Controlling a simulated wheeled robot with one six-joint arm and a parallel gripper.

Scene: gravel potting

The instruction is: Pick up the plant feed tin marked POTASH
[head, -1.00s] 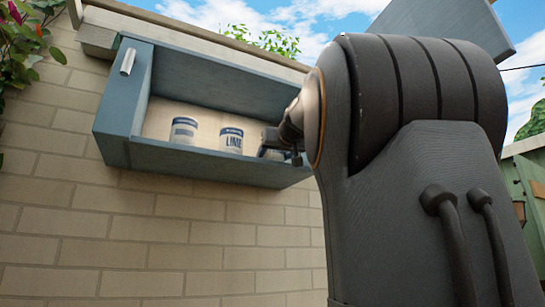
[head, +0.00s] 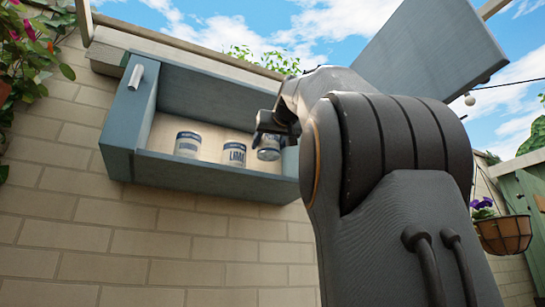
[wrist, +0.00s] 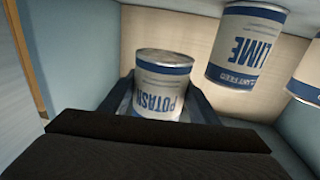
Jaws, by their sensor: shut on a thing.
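The POTASH tin (wrist: 163,82) is white with blue bands, and its label reads upside down in the wrist view. My gripper (wrist: 160,105) is shut on it, with a dark finger on either side. In the head view the POTASH tin (head: 269,148) hangs below my gripper (head: 272,135), slightly tilted, at the right part of the wall cabinet. Its label is too small to read there. The LIME tin (head: 234,153) stands just left of it on the cabinet floor, apart from it; it also shows in the wrist view (wrist: 246,45).
Another white and blue tin (head: 188,144) stands farther left in the blue-grey wall cabinet (head: 215,182), which has a front lip and side walls. The raised cabinet door (head: 425,50) is above my arm. A hanging flower basket (head: 503,234) is at the right.

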